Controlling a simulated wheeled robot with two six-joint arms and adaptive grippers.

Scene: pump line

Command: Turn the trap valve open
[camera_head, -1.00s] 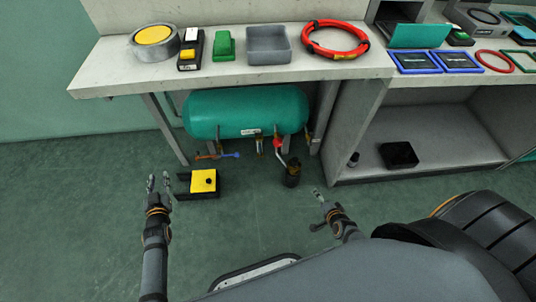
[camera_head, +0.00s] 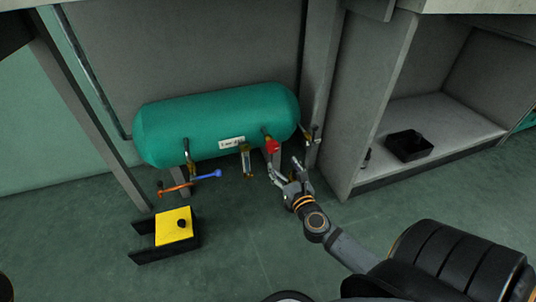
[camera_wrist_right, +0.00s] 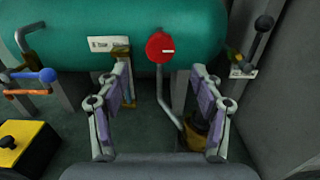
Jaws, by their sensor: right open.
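A teal tank (camera_head: 222,125) lies under the bench with several valves and pipes below it. A red round valve knob (camera_head: 272,147) sits at its lower front right; I cannot tell for sure that it is the trap valve. It also shows in the right wrist view (camera_wrist_right: 160,47), ahead of and between the fingers, with a grey bent pipe (camera_wrist_right: 163,97) running down from it. My right gripper (camera_head: 291,176) is open and empty, just right of and below the knob, apart from it. My left gripper is out of view.
A yellow-topped black box (camera_head: 174,227) is on the floor. A cabinet wall (camera_head: 368,110) stands close on the right.

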